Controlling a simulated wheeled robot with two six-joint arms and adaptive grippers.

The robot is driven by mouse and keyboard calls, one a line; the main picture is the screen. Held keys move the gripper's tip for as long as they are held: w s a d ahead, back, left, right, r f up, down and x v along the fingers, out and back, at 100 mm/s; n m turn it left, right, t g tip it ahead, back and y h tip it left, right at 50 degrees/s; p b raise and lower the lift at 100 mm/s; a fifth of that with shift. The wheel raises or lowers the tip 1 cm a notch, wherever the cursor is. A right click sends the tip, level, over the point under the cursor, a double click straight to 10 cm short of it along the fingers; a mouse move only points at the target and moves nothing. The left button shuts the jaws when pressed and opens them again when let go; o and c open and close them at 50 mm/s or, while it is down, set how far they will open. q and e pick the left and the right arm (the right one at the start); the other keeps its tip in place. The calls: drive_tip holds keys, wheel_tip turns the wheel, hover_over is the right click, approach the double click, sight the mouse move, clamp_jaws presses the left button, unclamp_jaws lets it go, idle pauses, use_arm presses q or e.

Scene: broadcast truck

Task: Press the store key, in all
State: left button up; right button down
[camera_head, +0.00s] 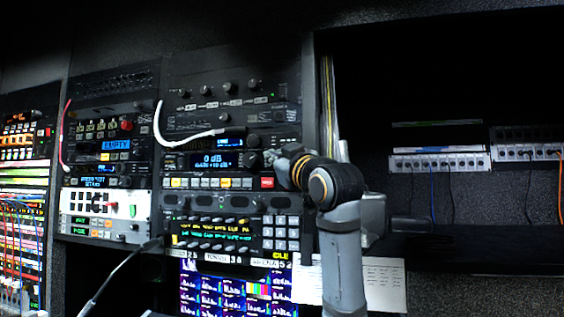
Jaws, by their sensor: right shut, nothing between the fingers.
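A rack unit with a blue display reading "0 dB" (218,161) stands left of my right arm. Below the display runs a row of small keys (200,183), white, orange and, at the right end, a red key (267,183). The key lettering is too small to read, so I cannot tell which is the store key. My right gripper (282,172) is shut and empty, at the right end of this unit, close to the red key. Whether it touches the panel I cannot tell. My left gripper is not in view.
Below are a unit with yellow-green text (215,229), a white keypad (280,232) and a monitor with purple tiles (225,290). A white cable (187,139) loops in front of the upper panel. A patch panel (440,162) with hanging cables is at right.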

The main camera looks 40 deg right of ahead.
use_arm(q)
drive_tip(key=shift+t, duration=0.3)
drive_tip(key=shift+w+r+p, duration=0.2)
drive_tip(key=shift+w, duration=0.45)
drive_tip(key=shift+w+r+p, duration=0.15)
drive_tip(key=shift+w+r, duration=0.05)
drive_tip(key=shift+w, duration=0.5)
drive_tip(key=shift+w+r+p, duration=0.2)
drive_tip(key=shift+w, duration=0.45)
use_arm(e)
drive_tip(key=w+d, duration=0.5)
drive_tip(key=shift+d, duration=0.35)
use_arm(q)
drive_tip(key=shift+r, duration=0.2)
use_arm(e)
drive_tip(key=shift+w+d, duration=0.15)
drive_tip(key=shift+w, duration=0.05)
drive_tip(key=shift+w+d, duration=0.15)
drive_tip(key=shift+d, duration=0.05)
